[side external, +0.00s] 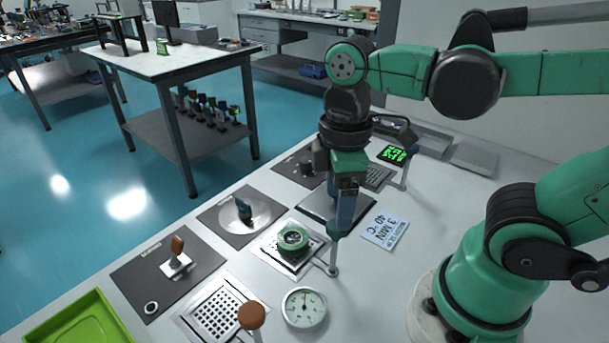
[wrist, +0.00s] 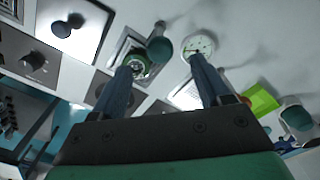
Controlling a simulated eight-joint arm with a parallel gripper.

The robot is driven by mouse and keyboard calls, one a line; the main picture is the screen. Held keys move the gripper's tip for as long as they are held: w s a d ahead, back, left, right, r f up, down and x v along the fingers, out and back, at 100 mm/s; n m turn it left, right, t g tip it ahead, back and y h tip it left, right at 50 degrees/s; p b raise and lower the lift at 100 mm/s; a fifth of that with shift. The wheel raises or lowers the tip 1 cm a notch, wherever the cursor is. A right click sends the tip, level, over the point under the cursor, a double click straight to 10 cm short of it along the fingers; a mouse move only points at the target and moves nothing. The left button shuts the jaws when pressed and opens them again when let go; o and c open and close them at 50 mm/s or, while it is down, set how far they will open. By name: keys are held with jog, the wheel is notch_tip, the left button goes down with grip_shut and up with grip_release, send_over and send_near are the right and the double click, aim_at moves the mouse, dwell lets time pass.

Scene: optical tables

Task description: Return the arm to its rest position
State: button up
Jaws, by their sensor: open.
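My gripper (side external: 340,228) hangs pointing down from the green arm, above the work table (side external: 370,290). It is near the post behind a round green device (side external: 292,240) on a small plate. In the wrist view its two blue fingers (wrist: 160,66) are spread apart with nothing between them. The round green device (wrist: 136,64) shows by the left finger, and a white dial gauge (wrist: 198,44) shows by the right fingertip. I cannot tell whether the gripper touches the post.
A card reading 3 MIN 40 °C (side external: 385,229) lies right of my gripper. Around it are the dial gauge (side external: 304,308), an orange-topped post (side external: 251,316), a perforated plate (side external: 219,313), a lever on a dark panel (side external: 177,254), a green tray (side external: 75,328) and a green display (side external: 393,155).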

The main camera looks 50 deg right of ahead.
dwell(0.3)
jog(key=shift+w+d+m+t, duration=0.15)
jog(key=shift+w+m+t, duration=0.25)
jog(key=shift+m, duration=0.1)
jog(key=w+d+m+t, duration=0.2)
jog(key=w+m+t, duration=0.3)
jog(key=m, duration=0.3)
jog(key=shift+w+d+t, duration=0.3)
jog(key=shift+d+t, duration=0.05)
jog(key=shift+t, duration=0.35)
jog(key=shift+r, duration=0.1)
